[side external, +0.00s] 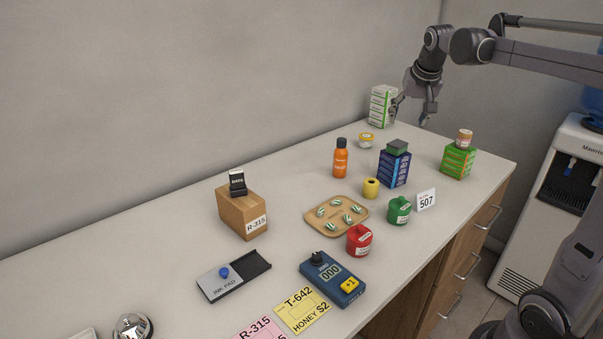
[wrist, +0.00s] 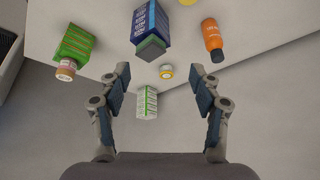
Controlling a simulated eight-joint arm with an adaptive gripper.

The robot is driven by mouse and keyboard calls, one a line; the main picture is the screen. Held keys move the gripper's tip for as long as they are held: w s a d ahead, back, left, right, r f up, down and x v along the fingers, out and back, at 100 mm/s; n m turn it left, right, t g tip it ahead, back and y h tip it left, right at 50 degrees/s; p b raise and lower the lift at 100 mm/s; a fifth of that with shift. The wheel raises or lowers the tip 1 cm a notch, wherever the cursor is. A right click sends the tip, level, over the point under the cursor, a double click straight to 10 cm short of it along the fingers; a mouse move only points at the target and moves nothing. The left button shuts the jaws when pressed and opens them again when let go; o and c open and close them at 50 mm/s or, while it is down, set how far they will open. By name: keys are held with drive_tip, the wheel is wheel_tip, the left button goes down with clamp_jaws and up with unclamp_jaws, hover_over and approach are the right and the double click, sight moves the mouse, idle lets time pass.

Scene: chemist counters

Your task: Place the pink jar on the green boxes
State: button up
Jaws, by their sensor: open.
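A small jar with a pinkish-tan lid and a white label (side external: 464,138) stands upright on the stack of green boxes (side external: 458,162) at the right end of the counter. The wrist view shows the jar (wrist: 66,69) and the green boxes (wrist: 76,43) at upper left, with the jar resting on the stack. My gripper (side external: 410,112) is open and empty above the far part of the counter, to the left of the jar and apart from it. The wrist view shows its fingers (wrist: 160,82) spread wide with nothing between them.
White-and-green boxes (side external: 382,106) stand at the back by the wall. A yellow-lidded tub (side external: 366,140), an orange bottle (side external: 340,158) and dark blue boxes with a green top (side external: 395,167) stand nearby. A 507 card (side external: 426,200) is near the front edge.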

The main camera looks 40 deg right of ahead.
drive_tip(key=s+a+f+n+t+y, duration=0.1)
drive_tip(key=s+a+f+n, duration=0.2)
drive_tip(key=a, duration=0.6)
drive_tip(key=s+a+f+n+t+y, duration=0.1)
drive_tip(key=s+a+f+n, duration=0.2)
drive_tip(key=s+a+f, duration=0.2)
drive_tip(key=s+a+f+n+t+y, duration=0.1)
drive_tip(key=s+a+f+n, duration=0.2)
drive_tip(key=a, duration=0.9)
drive_tip(key=shift+s+a+f+y, duration=0.3)
drive_tip(key=shift+s+f, duration=0.5)
drive_tip(key=shift+s, duration=0.45)
